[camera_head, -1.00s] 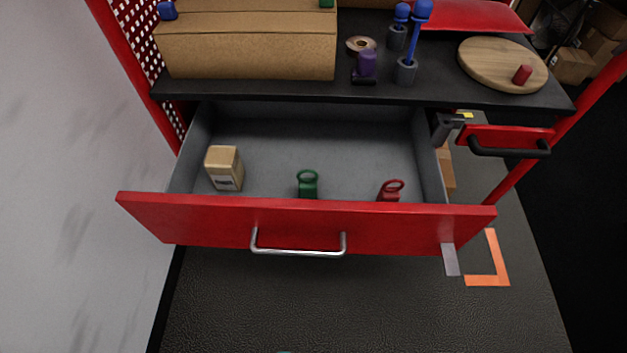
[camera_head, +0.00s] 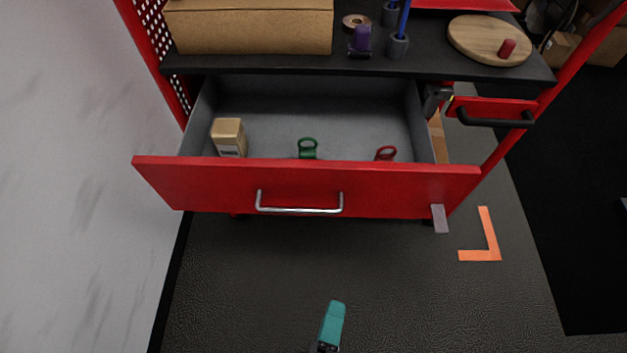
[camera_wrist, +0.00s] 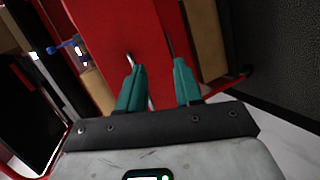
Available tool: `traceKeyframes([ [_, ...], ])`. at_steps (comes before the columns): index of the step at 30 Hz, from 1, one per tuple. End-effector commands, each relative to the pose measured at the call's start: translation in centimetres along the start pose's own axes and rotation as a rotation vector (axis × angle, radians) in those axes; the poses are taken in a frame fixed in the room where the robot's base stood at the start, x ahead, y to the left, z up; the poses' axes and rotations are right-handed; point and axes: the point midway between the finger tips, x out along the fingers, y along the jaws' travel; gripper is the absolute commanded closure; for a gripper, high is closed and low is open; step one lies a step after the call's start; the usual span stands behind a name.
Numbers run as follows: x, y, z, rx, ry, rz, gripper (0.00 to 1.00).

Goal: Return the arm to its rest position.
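My gripper shows in the wrist view (camera_wrist: 158,85) with its two teal fingers apart and nothing between them. In the head view one teal finger of my gripper (camera_head: 331,322) shows at the bottom edge, over the dark floor and in front of the drawer; the rest of my arm is out of frame. The red drawer (camera_head: 220,188) stands open, and its silver handle (camera_head: 300,209) is clear of my gripper.
The black worktop (camera_head: 290,66) above carries a cardboard box (camera_head: 250,30) and a round board (camera_head: 480,38). The dark floor (camera_head: 240,270) in front is clear.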

Motion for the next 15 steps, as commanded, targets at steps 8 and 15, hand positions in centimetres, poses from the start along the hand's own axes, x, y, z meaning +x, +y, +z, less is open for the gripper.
traceKeyframes([
  [8, 6.0, 1.0, 7.8, 0.225, -0.290, -0.245, 0.65],
  [15, 8.3, 0.7, 17.7, 0.616, -0.591, -0.565, 0.65],
])
